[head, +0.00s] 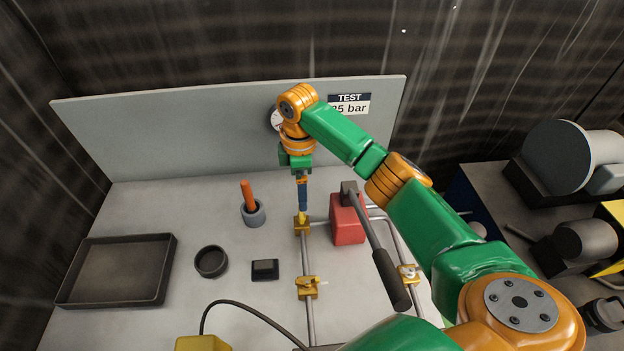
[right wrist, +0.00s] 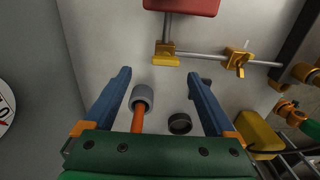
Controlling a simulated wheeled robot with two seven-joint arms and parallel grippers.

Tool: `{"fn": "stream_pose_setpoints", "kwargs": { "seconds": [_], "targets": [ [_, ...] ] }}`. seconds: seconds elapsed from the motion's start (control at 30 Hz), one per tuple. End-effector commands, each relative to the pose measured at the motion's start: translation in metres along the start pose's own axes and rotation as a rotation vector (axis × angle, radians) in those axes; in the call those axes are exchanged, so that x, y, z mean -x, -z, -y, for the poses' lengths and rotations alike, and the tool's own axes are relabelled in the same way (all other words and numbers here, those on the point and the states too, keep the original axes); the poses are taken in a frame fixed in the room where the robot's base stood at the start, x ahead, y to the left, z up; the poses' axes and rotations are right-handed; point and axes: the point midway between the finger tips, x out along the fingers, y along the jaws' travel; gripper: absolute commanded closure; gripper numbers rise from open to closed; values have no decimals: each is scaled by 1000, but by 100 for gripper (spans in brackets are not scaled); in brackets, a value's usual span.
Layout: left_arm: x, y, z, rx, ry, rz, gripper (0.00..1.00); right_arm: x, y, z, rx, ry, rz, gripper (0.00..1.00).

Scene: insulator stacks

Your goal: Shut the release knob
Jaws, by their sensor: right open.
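Brass-yellow fittings sit on the pipework: one at the back (head: 302,224), one further forward (head: 308,288) and one at the right (head: 408,272). I cannot tell which of them, if any, is the release knob. The right wrist view shows two, one near the red block (right wrist: 165,53) and one with a small protruding handle (right wrist: 238,62). My right gripper (head: 302,207) points down, apparently above the bench near the back fitting. In the right wrist view its blue fingers (right wrist: 166,75) are wide apart with nothing gripped. My left gripper is not seen.
A red pump block (head: 346,222) with a long dark lever (head: 373,240) stands right of the pipe. A grey cup (head: 254,214) holds an orange stick. A black ring (head: 211,262), small dark block (head: 265,269) and tray (head: 170,262) lie left. A panel (head: 190,140) bounds the back.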

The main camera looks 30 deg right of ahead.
Motion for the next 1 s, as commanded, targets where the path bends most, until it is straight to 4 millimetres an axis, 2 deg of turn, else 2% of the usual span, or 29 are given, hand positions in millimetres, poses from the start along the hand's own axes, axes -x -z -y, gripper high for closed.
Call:
{"fn": "stream_pose_setpoints", "kwargs": {
  "seconds": [0.37,0.5,0.67,0.77,0.9,1.0],
  "targets": [
    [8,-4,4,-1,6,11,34,-63,0,1,0,4,3,10],
    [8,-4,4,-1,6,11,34,-70,0,0,0,1,1,10],
    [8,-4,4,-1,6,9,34,-70,0,0,1,0,1,10],
    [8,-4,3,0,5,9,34,-70,0,0,1,0,1,34],
    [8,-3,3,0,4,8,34,-70,0,0,1,1,1,72],
    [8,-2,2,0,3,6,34,-70,0,0,1,1,1,96]
  ]
}}
